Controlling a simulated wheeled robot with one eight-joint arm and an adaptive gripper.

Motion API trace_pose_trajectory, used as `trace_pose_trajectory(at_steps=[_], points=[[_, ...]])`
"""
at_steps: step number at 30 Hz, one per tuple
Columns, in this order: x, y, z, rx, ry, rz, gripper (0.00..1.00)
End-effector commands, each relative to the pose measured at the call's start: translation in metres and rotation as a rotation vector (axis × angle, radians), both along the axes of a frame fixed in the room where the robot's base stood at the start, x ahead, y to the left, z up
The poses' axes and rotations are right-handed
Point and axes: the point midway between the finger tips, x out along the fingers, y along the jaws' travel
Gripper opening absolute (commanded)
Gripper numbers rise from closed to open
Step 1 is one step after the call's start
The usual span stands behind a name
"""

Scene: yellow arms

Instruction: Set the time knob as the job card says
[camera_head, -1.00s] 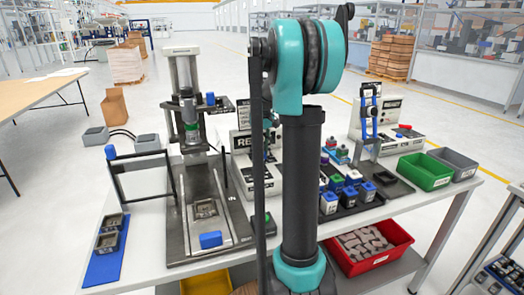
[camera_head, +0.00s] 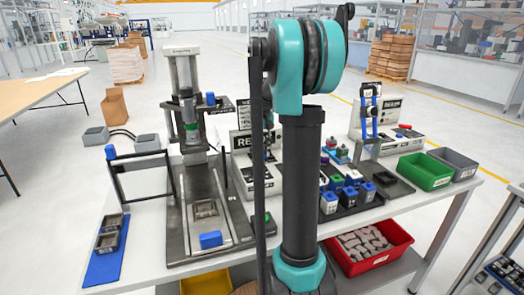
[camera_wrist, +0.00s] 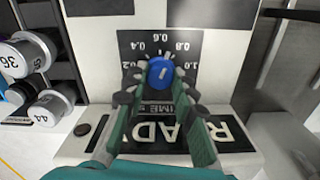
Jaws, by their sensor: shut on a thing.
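The time knob (camera_wrist: 161,71) is round and blue, with a short white mark pointing up and slightly right in the wrist view. It sits on a dark dial plate (camera_wrist: 125,38) with white ticks and figures; 0.2, 0.4, 0.8 and 1.0 are readable. My gripper (camera_wrist: 160,80) has its green fingers on either side of the knob and is shut on it. The fingers hide part of the dial and its label. In the head view, the white control box (camera_head: 240,178) beside the press is partly behind my arm, which hides the knob. I cannot make out a job card's text.
The press (camera_head: 190,110) stands left of the box. Numbered cylinders (camera_wrist: 48,108) stand close by at left in the wrist view. Blue- and green-topped parts, a green bin (camera_head: 425,171) and a red bin (camera_head: 398,240) are to the right in the head view.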

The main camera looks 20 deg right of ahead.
Motion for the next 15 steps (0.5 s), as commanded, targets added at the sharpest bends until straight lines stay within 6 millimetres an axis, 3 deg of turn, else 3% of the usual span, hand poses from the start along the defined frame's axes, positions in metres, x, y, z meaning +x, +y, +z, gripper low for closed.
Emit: trace_pose_trajectory(at_steps=[15], points=[[0.0003,-0.0002,0.0003,0.000,-0.001,-0.282,0.00]])
